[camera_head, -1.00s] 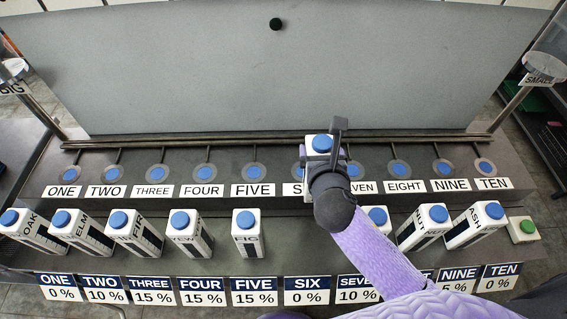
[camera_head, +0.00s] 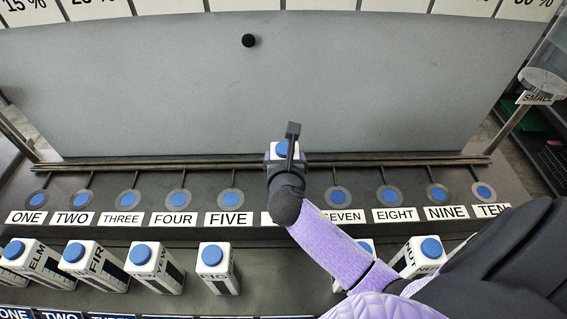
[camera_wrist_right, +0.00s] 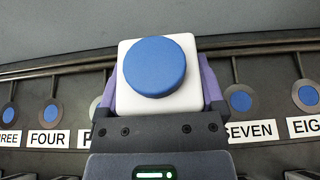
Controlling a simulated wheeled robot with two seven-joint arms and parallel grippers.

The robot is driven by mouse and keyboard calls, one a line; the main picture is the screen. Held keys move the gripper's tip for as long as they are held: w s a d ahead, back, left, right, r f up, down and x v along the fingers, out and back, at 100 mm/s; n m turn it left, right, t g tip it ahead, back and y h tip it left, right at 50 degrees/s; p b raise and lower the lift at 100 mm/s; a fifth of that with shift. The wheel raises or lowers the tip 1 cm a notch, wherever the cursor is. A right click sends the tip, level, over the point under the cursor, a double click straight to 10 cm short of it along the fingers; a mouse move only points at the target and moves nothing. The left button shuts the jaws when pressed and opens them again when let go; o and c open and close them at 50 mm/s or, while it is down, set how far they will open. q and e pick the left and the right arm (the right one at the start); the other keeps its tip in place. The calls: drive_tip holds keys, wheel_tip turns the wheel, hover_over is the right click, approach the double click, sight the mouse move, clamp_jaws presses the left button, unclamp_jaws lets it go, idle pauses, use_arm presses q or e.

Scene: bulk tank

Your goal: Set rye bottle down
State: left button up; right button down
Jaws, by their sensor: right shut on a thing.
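My right gripper (camera_head: 287,160) is shut on a white bottle with a blue cap (camera_head: 282,147). The bottle's label is turned away, so I cannot read it. The bottle appears upright, in front of the grey panel, above the line of the SIX place. My gripper and arm hide the SIX pad and most of its label. In the right wrist view the bottle (camera_wrist_right: 124,92) sits between the purple fingers, with the SEVEN label (camera_wrist_right: 250,132) to its right. The left gripper is not in view.
Blue-centred pads on the dark shelf, such as FIVE (camera_head: 231,199) and SEVEN (camera_head: 338,196), stand empty. The FIG bottle (camera_head: 216,264) and several similar bottles stand in the front row. A rail (camera_head: 130,165) runs behind the pads. The grey panel (camera_head: 200,90) rises behind.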

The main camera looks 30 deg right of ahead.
drive_tip(key=shift+r, duration=0.1)
unclamp_jaws()
drive_tip(key=p+v, duration=0.4)
drive_tip(key=v, duration=0.8)
